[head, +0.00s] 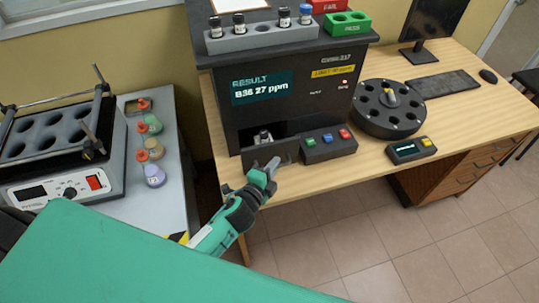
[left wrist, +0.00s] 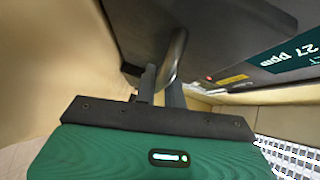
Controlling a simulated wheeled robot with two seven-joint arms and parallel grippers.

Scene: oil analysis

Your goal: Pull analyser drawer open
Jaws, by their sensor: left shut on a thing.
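The black analyser (head: 300,95) stands on the wooden desk, its screen (head: 262,88) reading "RESULT B36 27 ppm". Its drawer front (head: 252,158) is low on the left side, below a lit opening where a small vial (head: 264,137) shows. How far out the drawer stands is hard to tell. My left gripper (head: 271,166) is at the drawer front. In the left wrist view its fingers (left wrist: 160,88) are shut on the curved drawer handle (left wrist: 178,52). The gripper hides part of the drawer front in the head view. My right gripper is not in view.
A button box (head: 328,146) stands right of the drawer. A round carousel (head: 387,108) and a small display device (head: 411,150) sit farther right. A vial rack (head: 262,38) is on top of the analyser. The floor (head: 350,240) before the desk is clear.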

